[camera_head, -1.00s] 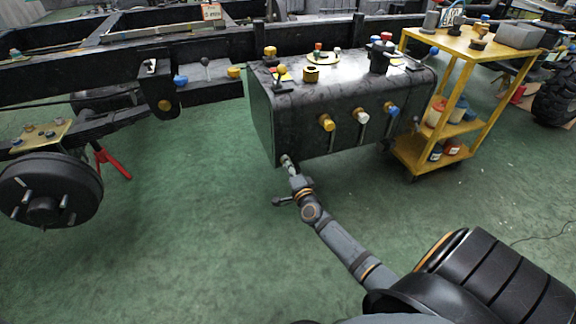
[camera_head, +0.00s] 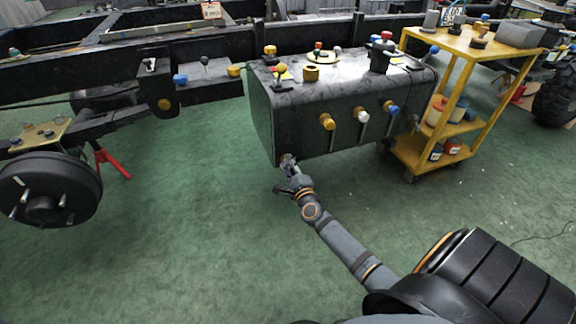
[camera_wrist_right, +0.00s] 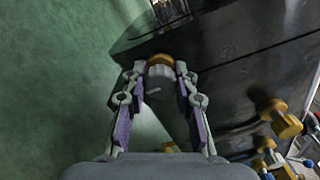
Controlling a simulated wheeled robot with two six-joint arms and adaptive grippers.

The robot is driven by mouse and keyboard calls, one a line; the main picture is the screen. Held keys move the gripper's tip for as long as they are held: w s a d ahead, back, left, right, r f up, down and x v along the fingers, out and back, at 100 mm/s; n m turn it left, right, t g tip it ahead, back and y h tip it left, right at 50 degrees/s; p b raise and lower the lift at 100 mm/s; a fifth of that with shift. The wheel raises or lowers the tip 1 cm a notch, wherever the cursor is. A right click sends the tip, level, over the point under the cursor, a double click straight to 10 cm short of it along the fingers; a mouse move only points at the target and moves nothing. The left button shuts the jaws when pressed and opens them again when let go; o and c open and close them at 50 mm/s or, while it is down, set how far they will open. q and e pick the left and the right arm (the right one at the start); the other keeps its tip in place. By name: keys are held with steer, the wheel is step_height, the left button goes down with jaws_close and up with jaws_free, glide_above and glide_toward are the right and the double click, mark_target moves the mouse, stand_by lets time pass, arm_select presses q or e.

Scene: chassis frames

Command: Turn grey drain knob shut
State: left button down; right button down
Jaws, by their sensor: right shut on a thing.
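The black tank (camera_head: 330,120) stands in the middle of the head view. My right gripper (camera_head: 287,160) is at the tank's lower left front corner in that view. In the right wrist view, the fingers of my right gripper (camera_wrist_right: 160,70) are closed around a grey knob (camera_wrist_right: 160,74), with a yellow part (camera_wrist_right: 160,60) just beyond it. The gripper hides the knob in the head view. How far the knob is turned cannot be told. My left gripper is not in view.
Yellow, white and blue knobs (camera_head: 327,122) line the tank's front above my gripper. A yellow cart (camera_head: 465,42) stands to the right. A wheel hub (camera_head: 45,208) and red stand (camera_head: 112,162) are at the left. The green floor is clear around my arm.

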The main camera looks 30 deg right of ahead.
steer(key=shift+f, duration=0.1)
stand_by(0.4)
steer(key=c, duration=1)
jaws_free()
steer(key=v, duration=1.2)
